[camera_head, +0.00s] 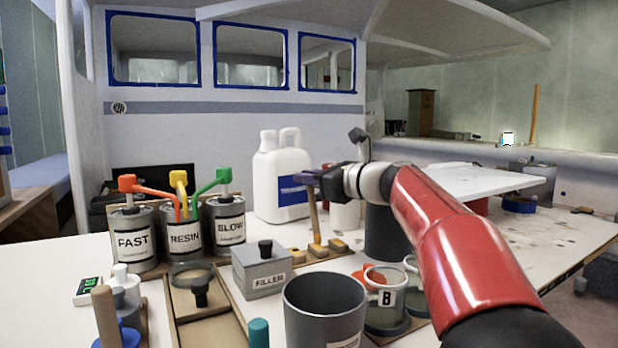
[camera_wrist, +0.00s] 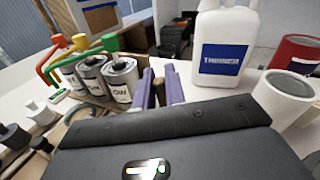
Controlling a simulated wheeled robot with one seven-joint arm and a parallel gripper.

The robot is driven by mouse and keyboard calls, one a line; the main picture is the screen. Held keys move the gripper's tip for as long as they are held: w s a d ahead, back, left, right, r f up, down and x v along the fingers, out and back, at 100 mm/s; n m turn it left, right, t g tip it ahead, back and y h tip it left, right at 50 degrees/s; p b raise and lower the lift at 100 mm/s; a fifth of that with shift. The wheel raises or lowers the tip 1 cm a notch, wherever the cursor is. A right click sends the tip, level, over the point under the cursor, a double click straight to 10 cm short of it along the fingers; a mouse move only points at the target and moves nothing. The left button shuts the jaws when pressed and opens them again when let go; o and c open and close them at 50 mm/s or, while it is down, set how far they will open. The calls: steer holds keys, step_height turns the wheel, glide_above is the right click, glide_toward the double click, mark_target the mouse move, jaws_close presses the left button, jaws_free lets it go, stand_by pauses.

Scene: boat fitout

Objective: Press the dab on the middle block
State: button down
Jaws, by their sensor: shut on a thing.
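My gripper (camera_head: 308,179) reaches in from the right, its purple fingers shut on the upper end of a wooden stick (camera_head: 314,218). In the wrist view the stick (camera_wrist: 158,92) shows as a brown strip between the two purple fingers (camera_wrist: 162,84). The stick stands nearly upright, its lower end over the middle block (camera_head: 318,251) in a row of small wooden blocks. One block (camera_head: 298,257) lies to its left and another (camera_head: 338,245) to its right. I cannot tell whether the stick touches the middle block, and no dab is clearly visible.
A white thinner jug (camera_head: 280,180) stands behind the stick. Resin cans (camera_head: 184,236) with colored pumps are at left. A filler box (camera_head: 262,272), grey pot (camera_head: 325,308) and mug marked B (camera_head: 384,298) stand in front. A dark cylinder (camera_head: 383,235) is at right.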

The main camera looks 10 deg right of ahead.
steer(key=shift+f, duration=0.35)
stand_by(0.6)
